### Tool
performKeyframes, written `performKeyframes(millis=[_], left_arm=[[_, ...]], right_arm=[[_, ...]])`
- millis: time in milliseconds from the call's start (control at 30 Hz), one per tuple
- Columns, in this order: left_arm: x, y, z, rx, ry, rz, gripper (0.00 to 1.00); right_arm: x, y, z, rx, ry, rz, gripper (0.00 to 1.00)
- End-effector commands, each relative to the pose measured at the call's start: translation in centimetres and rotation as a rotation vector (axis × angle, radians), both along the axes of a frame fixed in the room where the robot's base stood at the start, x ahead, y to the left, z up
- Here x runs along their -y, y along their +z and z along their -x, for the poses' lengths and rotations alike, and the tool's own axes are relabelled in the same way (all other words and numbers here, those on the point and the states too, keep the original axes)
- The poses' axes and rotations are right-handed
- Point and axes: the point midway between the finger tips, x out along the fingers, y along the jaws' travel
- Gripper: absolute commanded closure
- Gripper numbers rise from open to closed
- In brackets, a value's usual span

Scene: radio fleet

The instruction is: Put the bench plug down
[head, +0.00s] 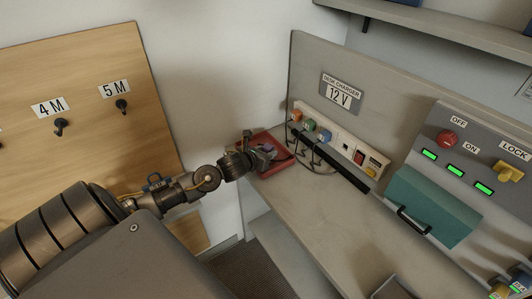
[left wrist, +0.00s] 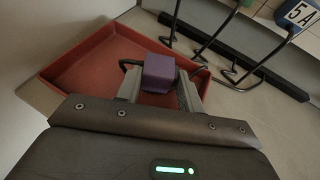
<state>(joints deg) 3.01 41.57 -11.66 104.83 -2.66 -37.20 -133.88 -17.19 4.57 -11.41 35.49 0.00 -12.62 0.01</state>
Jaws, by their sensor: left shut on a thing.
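The bench plug is a small purple block (left wrist: 158,73) with a dark cable loop at its side. My left gripper (left wrist: 160,88) is shut on it, with one finger on each side. The plug is over the red tray (left wrist: 90,60); I cannot tell whether it touches the tray floor. In the head view my left gripper (head: 262,156) reaches over the red tray (head: 272,169) at the far left end of the bench, and the plug is mostly hidden there. My right gripper is not in view.
A power strip (head: 343,142) with coloured plugs and hanging cables stands right of the tray. The bench middle is clear. A board with hooks (head: 80,100) is on the left wall.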

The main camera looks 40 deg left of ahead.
Motion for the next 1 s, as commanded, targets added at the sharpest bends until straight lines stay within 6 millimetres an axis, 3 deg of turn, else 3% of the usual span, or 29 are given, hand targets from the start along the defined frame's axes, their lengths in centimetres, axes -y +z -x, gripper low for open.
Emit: performKeyframes(millis=[367,867,900,1000], left_arm=[[-0.1,-0.9,-0.1,0.003,0.001,-0.001,0.88],[0.0,-2.1,-0.1,0.002,0.001,-0.001,0.88],[0.0,-2.2,0.0,0.001,0.001,0.0,0.6],[0.0,-2.2,-0.1,0.001,0.0,-0.001,0.47]], right_arm=[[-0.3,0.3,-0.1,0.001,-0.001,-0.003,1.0],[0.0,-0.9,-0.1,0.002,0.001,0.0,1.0],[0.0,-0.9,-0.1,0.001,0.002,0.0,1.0],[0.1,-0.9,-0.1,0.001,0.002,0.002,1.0]])
